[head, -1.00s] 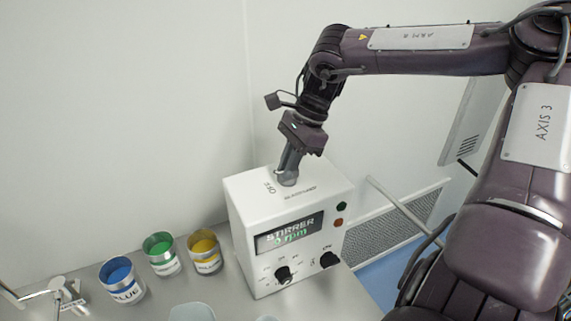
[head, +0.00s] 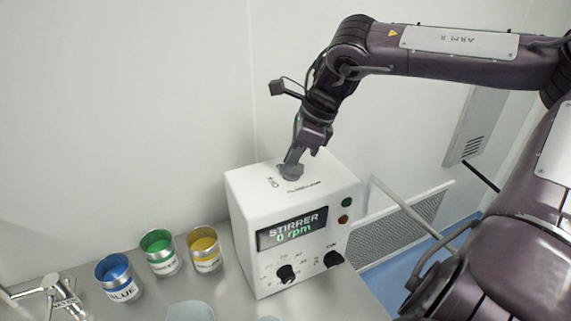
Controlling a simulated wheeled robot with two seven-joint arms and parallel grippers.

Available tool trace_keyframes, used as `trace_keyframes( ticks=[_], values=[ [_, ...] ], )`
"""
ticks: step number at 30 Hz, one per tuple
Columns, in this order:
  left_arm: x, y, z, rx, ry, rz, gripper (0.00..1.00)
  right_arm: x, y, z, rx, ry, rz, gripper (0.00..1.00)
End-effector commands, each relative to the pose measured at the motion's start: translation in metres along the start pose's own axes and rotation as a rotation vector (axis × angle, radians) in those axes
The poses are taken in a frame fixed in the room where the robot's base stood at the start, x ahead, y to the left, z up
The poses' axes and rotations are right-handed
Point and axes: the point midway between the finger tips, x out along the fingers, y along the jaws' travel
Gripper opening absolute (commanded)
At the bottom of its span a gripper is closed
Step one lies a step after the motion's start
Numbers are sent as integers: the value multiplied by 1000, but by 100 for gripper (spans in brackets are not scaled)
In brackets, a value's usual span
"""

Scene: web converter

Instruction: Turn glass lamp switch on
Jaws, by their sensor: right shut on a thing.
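A white box with a display reading "STIRRER 0 rpm" (head: 292,231) stands on the metal bench. On its top face is a grey knob-like switch (head: 291,173), with "OFF" lettering to its left and a small label, too small to read surely, in front of it. My right gripper (head: 290,168) reaches down from above and is shut on this switch. The fingers hide part of it, so I cannot tell its setting. No lit lamp shows. My left gripper is not in view.
Open blue (head: 119,277), green (head: 160,252) and yellow (head: 205,249) cans stand left of the box. A metal tap (head: 50,290) is at the far left. Two black knobs (head: 286,274) (head: 333,259) and green and red buttons are on the box front. A wall grille (head: 400,235) is at right.

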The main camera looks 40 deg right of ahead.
Motion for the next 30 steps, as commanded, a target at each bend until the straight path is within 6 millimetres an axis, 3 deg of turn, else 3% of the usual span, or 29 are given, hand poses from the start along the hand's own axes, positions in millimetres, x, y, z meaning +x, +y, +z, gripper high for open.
trace_keyframes(
  ticks=[12,30],
  values=[
    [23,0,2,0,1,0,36,5,5,-4,369,14,-147,0],
    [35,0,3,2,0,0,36,7,9,-3,842,24,-340,0]
  ],
)
